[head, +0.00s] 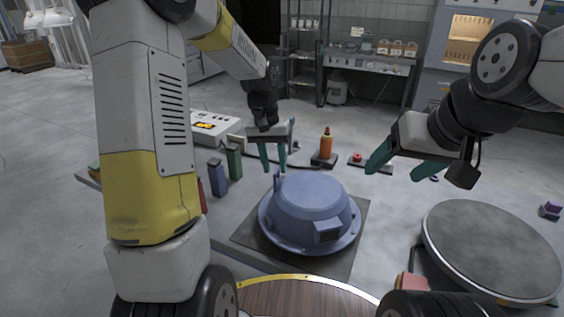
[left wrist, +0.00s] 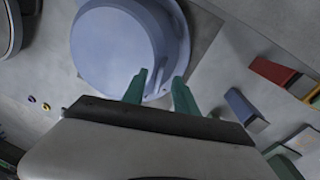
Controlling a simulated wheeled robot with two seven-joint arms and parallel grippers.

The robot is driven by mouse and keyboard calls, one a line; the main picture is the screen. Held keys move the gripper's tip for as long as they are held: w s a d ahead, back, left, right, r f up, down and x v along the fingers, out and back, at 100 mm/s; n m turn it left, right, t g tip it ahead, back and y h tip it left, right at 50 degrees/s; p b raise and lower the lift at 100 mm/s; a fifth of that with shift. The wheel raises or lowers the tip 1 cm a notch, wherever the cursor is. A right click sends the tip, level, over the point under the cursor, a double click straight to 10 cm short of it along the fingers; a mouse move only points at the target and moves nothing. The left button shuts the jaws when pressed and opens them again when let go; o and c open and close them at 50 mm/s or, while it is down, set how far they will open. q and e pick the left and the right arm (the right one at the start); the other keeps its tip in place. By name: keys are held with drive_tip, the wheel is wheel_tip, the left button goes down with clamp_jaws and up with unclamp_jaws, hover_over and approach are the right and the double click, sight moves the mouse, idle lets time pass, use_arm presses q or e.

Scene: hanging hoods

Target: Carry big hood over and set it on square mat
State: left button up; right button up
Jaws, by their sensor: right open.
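The big hood (head: 310,205), a blue dome with a wide flange and a small dark window box, sits upright over the dark grey square mat (head: 352,222). Mat shows around its flange; the underside is hidden. My left gripper (head: 274,170) points down at the hood's far left edge, its teal fingers apart. In the left wrist view the hood (left wrist: 115,45) lies beyond the fingers (left wrist: 160,88), one overlapping its rim and the other just outside; I cannot tell whether they touch. My right gripper (head: 400,165) is open and empty, above and right of the hood.
A round grey platform (head: 490,250) stands at the right. Left of the hood are a green block (head: 234,162), a blue block (head: 217,177) and a white control box (head: 212,127). An orange bottle (head: 326,147) stands behind. Shelving and a workbench (head: 370,64) are far back.

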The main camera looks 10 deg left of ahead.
use_arm(q)
wheel_tip(320, 180, up, 9)
drive_tip(key=a, duration=0.1)
drive_tip(key=s+a+r+t, duration=0.1)
drive_tip(key=s+r+t, duration=0.2)
drive_tip(key=s, duration=0.8)
drive_tip(key=s+a+r+t, duration=0.1)
drive_tip(key=s+r+t, duration=0.2)
drive_tip(key=s, duration=0.7)
drive_tip(key=shift+s+r+n+h, duration=0.3)
drive_tip(key=shift+s+r, duration=0.05)
drive_tip(key=shift+r, duration=0.05)
drive_tip(key=shift+a, duration=0.1)
